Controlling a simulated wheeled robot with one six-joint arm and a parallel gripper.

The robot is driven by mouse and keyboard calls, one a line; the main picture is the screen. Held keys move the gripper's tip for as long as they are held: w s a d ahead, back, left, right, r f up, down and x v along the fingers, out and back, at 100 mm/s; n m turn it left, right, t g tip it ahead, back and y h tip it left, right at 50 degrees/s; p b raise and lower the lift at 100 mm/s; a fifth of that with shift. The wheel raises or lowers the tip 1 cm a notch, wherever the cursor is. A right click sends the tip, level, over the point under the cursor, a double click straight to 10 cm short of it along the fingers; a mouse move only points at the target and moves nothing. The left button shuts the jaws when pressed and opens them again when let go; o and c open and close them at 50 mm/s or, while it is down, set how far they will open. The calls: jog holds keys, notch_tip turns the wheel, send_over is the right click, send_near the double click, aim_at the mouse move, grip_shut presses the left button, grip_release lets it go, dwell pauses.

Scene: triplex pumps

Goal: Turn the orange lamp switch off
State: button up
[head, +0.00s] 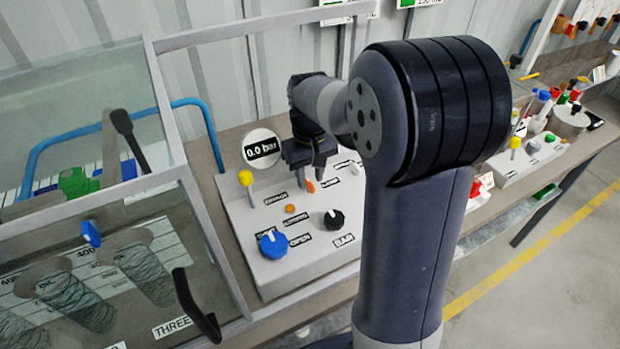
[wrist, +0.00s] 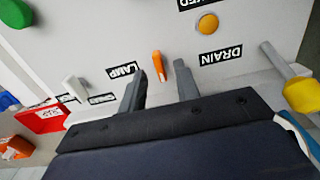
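The orange lamp switch (wrist: 158,66) is a small lever on the light grey panel, beside the LAMP label (wrist: 122,70) in the wrist view. It also shows in the head view (head: 310,186), just below my gripper (head: 308,172). In the wrist view my gripper (wrist: 160,76) is open, its two dark fingers apart on either side of the lever. A gap shows between the lever and each finger. A round orange lamp (wrist: 207,22) sits on the panel near the DRAIN label; it also shows in the head view (head: 290,208).
A yellow-knobbed lever (head: 246,178) stands left of my gripper, with a 0.0 bar display (head: 262,148) behind it. A blue knob (head: 273,243) and a black knob (head: 334,219) sit at the panel's front. A framed clear guard (head: 200,215) stands at left.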

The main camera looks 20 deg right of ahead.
aim_at(310, 183)
notch_tip(310, 183, up, 9)
dwell(0.3)
notch_tip(310, 183, down, 11)
jog(key=shift+r, duration=0.15)
dwell(0.5)
dwell(0.5)
